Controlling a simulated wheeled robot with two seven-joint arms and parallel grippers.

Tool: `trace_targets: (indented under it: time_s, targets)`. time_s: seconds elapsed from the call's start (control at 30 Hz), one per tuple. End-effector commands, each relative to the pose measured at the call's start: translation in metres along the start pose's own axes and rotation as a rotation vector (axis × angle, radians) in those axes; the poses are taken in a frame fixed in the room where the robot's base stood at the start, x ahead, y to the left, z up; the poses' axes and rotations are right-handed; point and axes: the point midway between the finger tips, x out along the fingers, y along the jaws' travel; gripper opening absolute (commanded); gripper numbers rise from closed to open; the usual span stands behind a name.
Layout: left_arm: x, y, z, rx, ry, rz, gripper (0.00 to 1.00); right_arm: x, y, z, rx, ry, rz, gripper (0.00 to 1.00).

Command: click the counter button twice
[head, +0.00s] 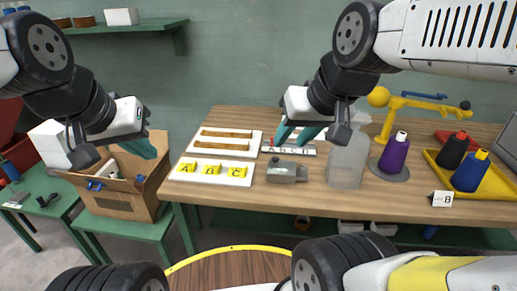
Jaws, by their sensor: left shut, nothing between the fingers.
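A small grey box-shaped device (286,172), which looks like the counter, sits on the wooden workbench near its front edge. Its button is too small to make out clearly. My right gripper (297,134) hangs above and behind the device, with its teal fingertips apart and nothing seen between them. My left gripper (141,149) is far to the left, over an open cardboard box, off the workbench. Its teal fingers are together and hold nothing. Neither gripper touches the device.
A white board with yellow letter cards (237,173) lies left of the device. A translucent container (347,162) stands close on its right. Beyond are a purple spool (394,154), a yellow stand (388,121) and a yellow tray (500,187). The cardboard box (118,199) stands at left.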

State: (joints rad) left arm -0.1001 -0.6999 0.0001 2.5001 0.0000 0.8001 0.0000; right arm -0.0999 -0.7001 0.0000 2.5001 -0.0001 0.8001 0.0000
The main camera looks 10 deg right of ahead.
Motion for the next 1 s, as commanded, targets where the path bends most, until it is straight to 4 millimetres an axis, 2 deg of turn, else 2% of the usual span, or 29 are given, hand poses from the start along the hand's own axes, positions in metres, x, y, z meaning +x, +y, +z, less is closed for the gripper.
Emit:
trace_targets:
  time_s: [0.1, 0.27, 0.37, 0.4, 0.47, 0.6, 0.7, 0.83, 1.0]
  targets:
    - [0.0, 0.0, 0.0, 0.0, 0.0, 0.0, 0.0, 0.0, 0.0, 0.0, 0.0, 0.0, 0.0, 0.36]
    - [0.004, 0.005, -0.009, 0.001, 0.003, 0.015, 0.0, 0.0, 0.0, 0.0, 0.0, 0.0, 0.0, 0.68]
    - [0.016, 0.02, -0.032, 0.0, 0.009, 0.054, 0.0, 0.0, 0.0, 0.0, 0.0, 0.0, 0.0, 0.87]
    - [0.024, 0.029, -0.045, -0.001, 0.013, 0.077, 0.0, 0.0, 0.0, 0.0, 0.0, 0.0, 0.0, 0.95]
    - [0.039, 0.046, -0.069, -0.007, 0.022, 0.114, 0.0, 0.0, 0.0, 0.0, 0.0, 0.0, 0.0, 0.95]
    - [0.086, 0.093, -0.125, -0.037, 0.048, 0.202, 0.0, 0.0, 0.0, 0.0, 0.0, 0.0, 0.0, 0.95]
    - [0.127, 0.127, -0.157, -0.071, 0.065, 0.25, 0.0, 0.0, 0.0, 0.0, 0.0, 0.0, 0.0, 0.95]
    - [0.189, 0.171, -0.187, -0.126, 0.081, 0.288, 0.0, 0.0, 0.0, 0.0, 0.0, 0.0, 0.0, 0.95]
    - [0.274, 0.221, -0.2, -0.205, 0.093, 0.296, 0.0, 0.0, 0.0, 0.0, 0.0, 0.0, 0.0, 0.95]
